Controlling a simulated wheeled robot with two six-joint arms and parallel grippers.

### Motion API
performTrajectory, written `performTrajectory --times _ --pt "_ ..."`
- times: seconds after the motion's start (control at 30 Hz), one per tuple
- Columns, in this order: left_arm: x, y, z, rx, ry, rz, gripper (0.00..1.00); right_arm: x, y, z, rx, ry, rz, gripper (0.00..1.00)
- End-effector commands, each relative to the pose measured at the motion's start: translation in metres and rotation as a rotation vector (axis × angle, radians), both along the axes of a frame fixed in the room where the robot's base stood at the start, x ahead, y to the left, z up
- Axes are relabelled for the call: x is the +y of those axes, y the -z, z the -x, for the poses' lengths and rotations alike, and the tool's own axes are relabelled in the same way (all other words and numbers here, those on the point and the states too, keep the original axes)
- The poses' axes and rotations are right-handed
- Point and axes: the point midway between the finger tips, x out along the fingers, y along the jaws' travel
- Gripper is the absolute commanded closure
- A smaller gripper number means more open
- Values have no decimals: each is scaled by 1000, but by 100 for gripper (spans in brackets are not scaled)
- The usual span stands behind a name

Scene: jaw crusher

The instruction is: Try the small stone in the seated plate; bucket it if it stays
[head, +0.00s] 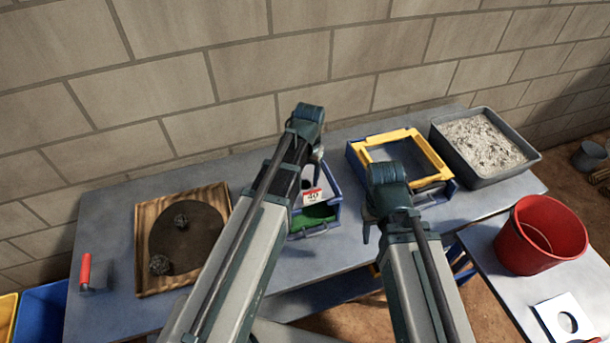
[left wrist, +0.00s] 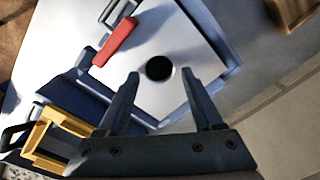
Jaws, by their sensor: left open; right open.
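A white plate (left wrist: 165,28) with a round hole (left wrist: 159,68) and a red grip (left wrist: 115,42) sits in a blue frame. In the head view, its red and white "40" tag (head: 312,197) shows on the blue frame (head: 336,213), partly behind my left arm. My left gripper (left wrist: 160,73) is open above the hole, with nothing between its fingers. The hole looks dark, and I see no stone in it. A smaller dark stone (head: 181,221) and a larger one (head: 160,265) lie apart on a round dark mat. My right gripper (head: 373,222) is open over the table's front. A red bucket (head: 512,239) stands at right.
The mat lies in a wooden tray (head: 142,240). A yellow frame (head: 440,171) sits on a blue box beside a grey gravel tray (head: 520,163). Another white plate with a hole (head: 553,312) lies on the side table. A red-handled tool (head: 85,270) is at far left.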

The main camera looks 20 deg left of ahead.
Motion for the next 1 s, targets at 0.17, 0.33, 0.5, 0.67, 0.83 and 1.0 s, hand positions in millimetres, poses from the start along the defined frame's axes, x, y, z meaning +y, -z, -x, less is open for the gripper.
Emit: performTrajectory --times 0.17,0.33,0.5,0.67,0.83,1.0 --pt "0 -4 0 0 0 0 32 0 -4 0 0 0 0 50" --pt "-1 -16 0 0 0 0 32 0 -16 0 0 0 0 50" --pt "-2 -37 0 0 0 0 32 0 -37 0 0 -1 0 50" --pt "-3 -62 0 0 0 0 32 0 -62 0 0 -2 0 50" --pt "-4 -88 1 0 0 0 32 0 -88 0 0 1 -1 50" --pt "-5 -114 1 0 0 0 32 0 -114 0 0 7 -2 50"
